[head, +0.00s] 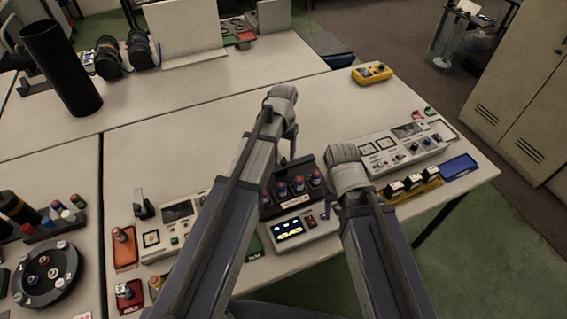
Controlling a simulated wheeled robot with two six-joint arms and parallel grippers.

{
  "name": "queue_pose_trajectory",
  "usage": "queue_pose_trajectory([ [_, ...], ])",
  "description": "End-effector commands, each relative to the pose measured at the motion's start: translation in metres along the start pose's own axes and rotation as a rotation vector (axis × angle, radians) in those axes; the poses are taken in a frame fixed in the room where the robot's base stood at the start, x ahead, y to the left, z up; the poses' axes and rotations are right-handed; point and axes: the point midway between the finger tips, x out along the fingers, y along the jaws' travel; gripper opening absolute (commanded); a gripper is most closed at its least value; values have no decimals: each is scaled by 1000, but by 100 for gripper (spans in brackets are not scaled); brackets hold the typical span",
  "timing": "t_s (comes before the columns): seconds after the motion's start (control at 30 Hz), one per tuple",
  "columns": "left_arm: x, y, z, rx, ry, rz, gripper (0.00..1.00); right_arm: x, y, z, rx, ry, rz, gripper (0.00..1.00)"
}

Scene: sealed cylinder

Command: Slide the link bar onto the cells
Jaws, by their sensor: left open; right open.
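The cells (298,187) stand upright in a dark rack in the middle of the table, several in a row with blue and red tops. I cannot pick out the link bar with certainty; my arms cover part of this area. My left gripper (288,157) points down just behind the rack, open, with nothing visible in it. My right gripper (328,208) is at the right end of the rack, mostly hidden by its own wrist, open, with no held object visible.
A lit display unit (288,229) sits in front of the rack. A grey instrument panel (403,143), a yellow holder (412,188) with black-and-white blocks and a blue tray (459,167) lie to the right. A yellow box (372,74) is behind. The table's back middle is clear.

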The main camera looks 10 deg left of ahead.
Motion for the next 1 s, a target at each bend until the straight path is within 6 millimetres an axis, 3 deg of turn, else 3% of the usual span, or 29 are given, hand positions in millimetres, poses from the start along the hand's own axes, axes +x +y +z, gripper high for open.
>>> queue_pose_trajectory([
  [0.03, 14, 0, 0, 0, 0, 0, 59, 14, -1, -1, 0, 0, 0, 50],
  [0.2, 28, 0, 0, 0, 0, 0, 59, 28, -3, -2, 0, 0, 0, 50],
  [0.57, 29, 0, 0, 0, 0, 0, 58, 29, -3, -2, 0, 0, 0, 50],
  [1.0, 29, 0, 0, 0, 0, 0, 8, 29, -3, -2, 0, 0, 0, 50],
])
